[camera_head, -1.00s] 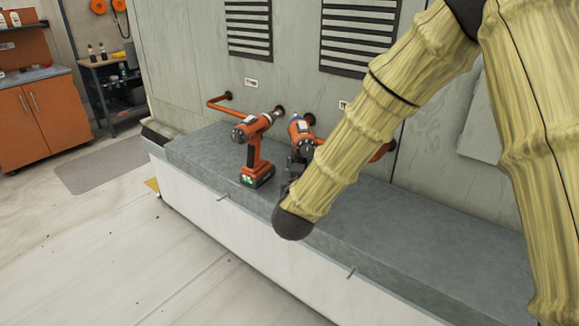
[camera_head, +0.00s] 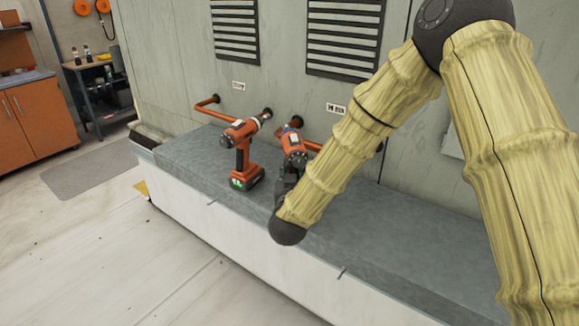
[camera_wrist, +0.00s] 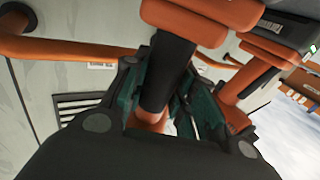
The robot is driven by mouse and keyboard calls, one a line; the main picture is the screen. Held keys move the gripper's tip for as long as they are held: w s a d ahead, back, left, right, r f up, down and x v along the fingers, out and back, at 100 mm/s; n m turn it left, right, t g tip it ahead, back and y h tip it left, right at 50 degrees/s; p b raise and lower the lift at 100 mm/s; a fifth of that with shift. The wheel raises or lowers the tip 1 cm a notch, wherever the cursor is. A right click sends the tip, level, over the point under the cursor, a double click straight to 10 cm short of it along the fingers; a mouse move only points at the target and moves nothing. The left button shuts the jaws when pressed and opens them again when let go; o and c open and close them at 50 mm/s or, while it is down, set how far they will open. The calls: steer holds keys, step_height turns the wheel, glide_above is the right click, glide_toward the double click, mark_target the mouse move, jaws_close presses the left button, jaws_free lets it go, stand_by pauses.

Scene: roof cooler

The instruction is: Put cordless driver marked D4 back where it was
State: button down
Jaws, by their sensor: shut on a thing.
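Two orange-and-black cordless drivers are at the grey ledge in the head view; their marks are too small to read. One driver (camera_head: 242,160) stands upright on the ledge, its battery with green lights at the bottom. My gripper (camera_head: 286,180) is shut on the other driver (camera_head: 293,147), just right of the first and partly hidden by my arm. In the wrist view my gripper (camera_wrist: 160,100) has its dark fingers around the held driver's black handle (camera_wrist: 170,65). I cannot tell whether the held driver touches the ledge.
The grey ledge (camera_head: 400,220) runs along a pale wall and is bare to the right. Orange rails (camera_head: 207,106) stick out from the wall behind the drivers. Small labels (camera_head: 336,108) are on the wall above. An orange cabinet (camera_head: 38,120) stands far left.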

stand_by(0.3)
steer(key=c, duration=1.1)
jaws_free()
steer(key=shift+c, duration=0.2)
steer(key=shift+f, duration=0.1)
steer(key=s+b, duration=0.2)
steer(key=s, duration=1)
steer(key=shift+a+b, duration=0.4)
steer(key=shift+a, duration=0.05)
